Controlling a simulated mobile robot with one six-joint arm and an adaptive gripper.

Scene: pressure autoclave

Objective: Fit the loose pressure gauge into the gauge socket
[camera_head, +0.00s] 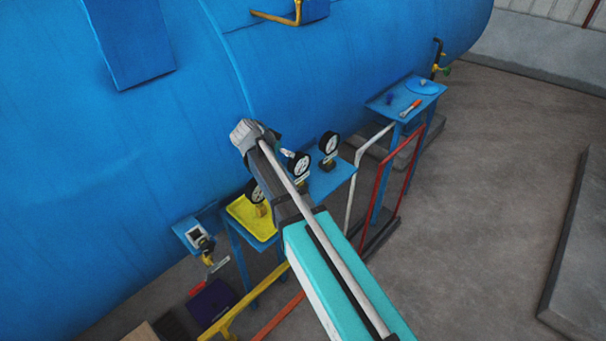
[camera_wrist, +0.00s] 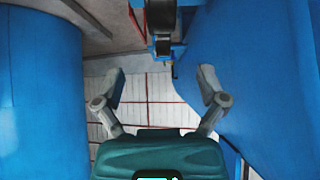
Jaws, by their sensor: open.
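My gripper (camera_wrist: 163,88) is open and empty in the wrist view, its two fingers spread wide over pale, red-lined ground. In the head view my arm covers the middle, and I cannot make out the fingers. A gauge (camera_head: 256,194) with a brass-coloured base is at the yellow tray (camera_head: 240,228), partly hidden by my arm. Two more white-faced gauges, one nearer (camera_head: 299,166) and one farther (camera_head: 329,144), stand upright by a small blue shelf (camera_head: 332,181). Dark round parts (camera_wrist: 160,14) at the wrist view's top may be gauges. I cannot tell which socket is empty.
The large blue vessel (camera_head: 330,60) fills the left and back. White, red (camera_head: 384,170) and yellow rails stand near the shelf. Open grey floor (camera_head: 490,200) lies to the right.

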